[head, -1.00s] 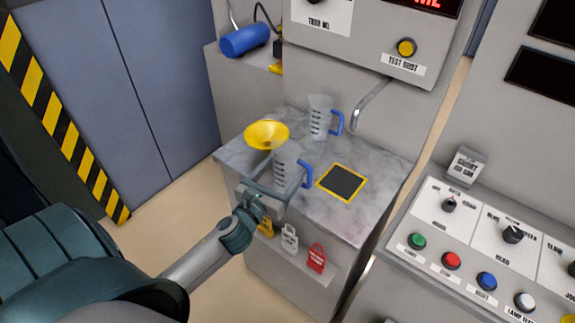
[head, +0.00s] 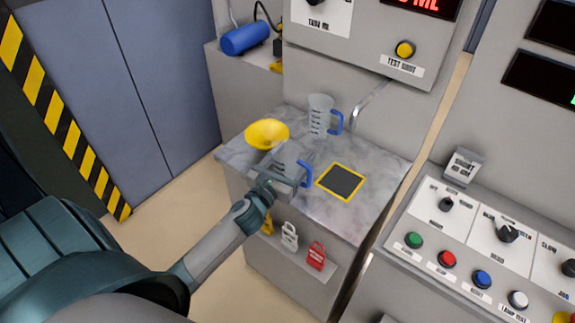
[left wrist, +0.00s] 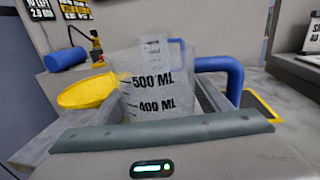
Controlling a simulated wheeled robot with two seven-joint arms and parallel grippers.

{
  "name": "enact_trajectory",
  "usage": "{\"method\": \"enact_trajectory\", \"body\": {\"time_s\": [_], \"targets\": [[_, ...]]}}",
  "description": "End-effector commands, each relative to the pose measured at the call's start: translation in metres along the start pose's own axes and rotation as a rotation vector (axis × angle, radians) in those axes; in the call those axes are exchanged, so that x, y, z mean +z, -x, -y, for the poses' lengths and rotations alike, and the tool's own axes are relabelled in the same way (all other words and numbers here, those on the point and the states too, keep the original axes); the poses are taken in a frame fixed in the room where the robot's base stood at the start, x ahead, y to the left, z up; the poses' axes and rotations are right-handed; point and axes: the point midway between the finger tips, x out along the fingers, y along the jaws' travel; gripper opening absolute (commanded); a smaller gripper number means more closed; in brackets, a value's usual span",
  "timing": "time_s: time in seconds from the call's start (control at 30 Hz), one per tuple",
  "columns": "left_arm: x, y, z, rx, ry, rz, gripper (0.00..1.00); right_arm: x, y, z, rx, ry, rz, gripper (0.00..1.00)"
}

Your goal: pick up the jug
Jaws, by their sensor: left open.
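A clear jug (head: 285,158) with a blue handle (head: 305,174) stands on the grey marbled counter near its front edge. In the left wrist view the jug (left wrist: 152,95) shows 500 ML and 400 ML marks, with its blue handle to the right. My left gripper (head: 283,170) is open at the jug, its fingers reaching along both sides of the body. The jug's lower part is hidden by the gripper. A second clear jug (head: 320,116) with a blue handle stands upright farther back. My right gripper is in neither view.
A yellow funnel (head: 267,134) is just left of the near jug. A black square pad with yellow border (head: 341,181) lies to the right on the counter. A metal spout (head: 369,103) hangs at the back.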

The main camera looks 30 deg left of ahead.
Motion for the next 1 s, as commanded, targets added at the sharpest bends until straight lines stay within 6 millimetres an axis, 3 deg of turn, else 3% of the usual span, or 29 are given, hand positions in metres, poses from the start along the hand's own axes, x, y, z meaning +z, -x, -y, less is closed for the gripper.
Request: {"method": "enact_trajectory", "body": {"time_s": [0.33, 0.47, 0.8, 1.0], "targets": [[0.0, 0.0, 0.0, 0.0, 0.0, 0.0, 0.68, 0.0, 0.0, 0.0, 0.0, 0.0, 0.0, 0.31], [0.0, 0.0, 0.0, 0.0, 0.0, 0.0, 0.37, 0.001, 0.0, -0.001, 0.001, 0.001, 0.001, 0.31], [0.002, 0.0, 0.0, -0.001, -0.001, 0.001, 0.36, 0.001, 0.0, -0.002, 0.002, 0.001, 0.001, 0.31], [0.015, 0.0, 0.0, -0.002, -0.003, 0.004, 0.36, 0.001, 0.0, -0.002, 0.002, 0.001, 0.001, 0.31]]}}
